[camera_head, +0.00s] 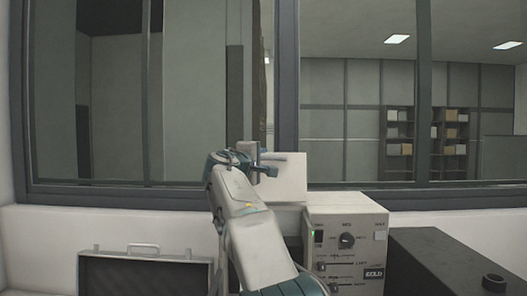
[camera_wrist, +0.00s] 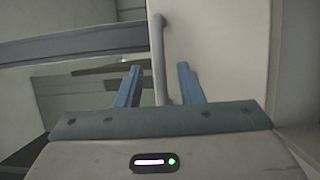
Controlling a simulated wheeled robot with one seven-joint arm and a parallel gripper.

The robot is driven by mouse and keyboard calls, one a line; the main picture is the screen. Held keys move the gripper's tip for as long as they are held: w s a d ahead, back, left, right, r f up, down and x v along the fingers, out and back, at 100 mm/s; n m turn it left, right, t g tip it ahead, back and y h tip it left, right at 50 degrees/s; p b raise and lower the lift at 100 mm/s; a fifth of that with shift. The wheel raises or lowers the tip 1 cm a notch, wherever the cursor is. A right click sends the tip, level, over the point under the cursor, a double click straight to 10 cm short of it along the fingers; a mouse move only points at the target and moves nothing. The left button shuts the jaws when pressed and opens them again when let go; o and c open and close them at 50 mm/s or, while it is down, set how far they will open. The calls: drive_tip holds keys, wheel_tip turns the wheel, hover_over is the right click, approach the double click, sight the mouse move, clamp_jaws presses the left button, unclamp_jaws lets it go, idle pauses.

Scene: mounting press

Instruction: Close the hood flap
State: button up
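The hood flap (camera_head: 290,178) appears as a pale upright panel at the left rear of the grey control box, in front of the window. In the wrist view the flap (camera_wrist: 218,45) is a broad pale surface on the right, with a grey bar handle (camera_wrist: 160,60) along its left side. My gripper (camera_wrist: 159,67) is open, with its two blue fingers apart on either side of the handle's lower end. Gaps show between the handle and both fingers. In the head view my gripper (camera_head: 264,168) is beside the flap's left edge, partly hidden by my wrist.
The control box (camera_head: 345,245) with knobs and switches stands right of my arm. A dark box (camera_head: 440,265) with a round black knob is at the right. An open case (camera_head: 145,272) with a handle lies at lower left. The window frame (camera_head: 288,80) rises behind.

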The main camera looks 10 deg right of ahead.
drive_tip(key=shift+p+x, duration=0.3)
drive_tip(key=shift+x, duration=0.85)
clamp_jaws()
drive_tip(key=shift+s+a+f+b, duration=0.1)
drive_tip(key=shift+f+b, duration=0.05)
drive_tip(key=shift+b, duration=0.2)
